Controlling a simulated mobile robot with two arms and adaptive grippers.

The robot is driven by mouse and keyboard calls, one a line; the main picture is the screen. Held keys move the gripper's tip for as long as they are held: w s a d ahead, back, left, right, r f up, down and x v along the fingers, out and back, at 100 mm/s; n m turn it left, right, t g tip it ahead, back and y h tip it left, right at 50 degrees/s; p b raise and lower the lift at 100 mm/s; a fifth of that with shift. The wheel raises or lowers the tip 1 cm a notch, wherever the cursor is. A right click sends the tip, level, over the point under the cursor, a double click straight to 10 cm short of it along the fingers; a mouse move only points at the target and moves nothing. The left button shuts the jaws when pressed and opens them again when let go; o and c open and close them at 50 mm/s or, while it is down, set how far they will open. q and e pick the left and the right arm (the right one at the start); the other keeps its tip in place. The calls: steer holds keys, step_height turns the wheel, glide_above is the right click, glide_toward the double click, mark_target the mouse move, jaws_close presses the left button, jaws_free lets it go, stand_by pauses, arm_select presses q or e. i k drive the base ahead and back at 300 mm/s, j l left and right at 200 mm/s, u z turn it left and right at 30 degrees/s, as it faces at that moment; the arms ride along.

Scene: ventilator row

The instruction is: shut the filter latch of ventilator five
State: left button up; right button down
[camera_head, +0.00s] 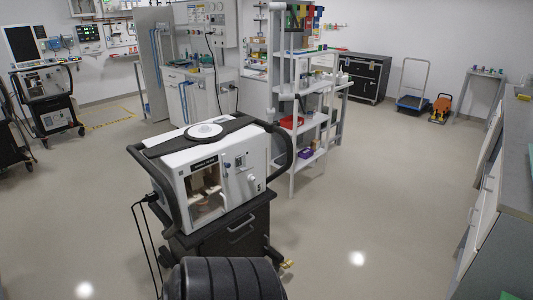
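A white and black ventilator (212,160) marked with a 5 stands on a dark wheeled cart (232,226) in the middle of the head view. Its front has a clear window (206,191) with pale parts behind it, and small controls to the right of the window. A round white disc (204,131) lies on its top. The filter latch is too small to make out, so I cannot tell whether it is open or shut. Neither of my grippers is in view.
Black handles frame the ventilator's sides, and dark cables (147,240) hang at its left. A white shelf rack (304,150) stands behind it. A grey counter (515,185) runs along the right. Open floor (395,185) lies between counter and ventilator. Another ventilator (46,90) stands far left.

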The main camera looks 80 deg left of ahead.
mark_target(225, 165)
steer(key=u, duration=0.45)
steer(key=j+u, duration=0.1)
steer(key=u, duration=0.3)
steer(key=k+u, duration=0.1)
steer(key=u, duration=0.35)
steer(key=j+u, duration=0.1)
steer(key=u, duration=0.75)
steer(key=j+u, duration=0.1)
steer(key=u, duration=0.35)
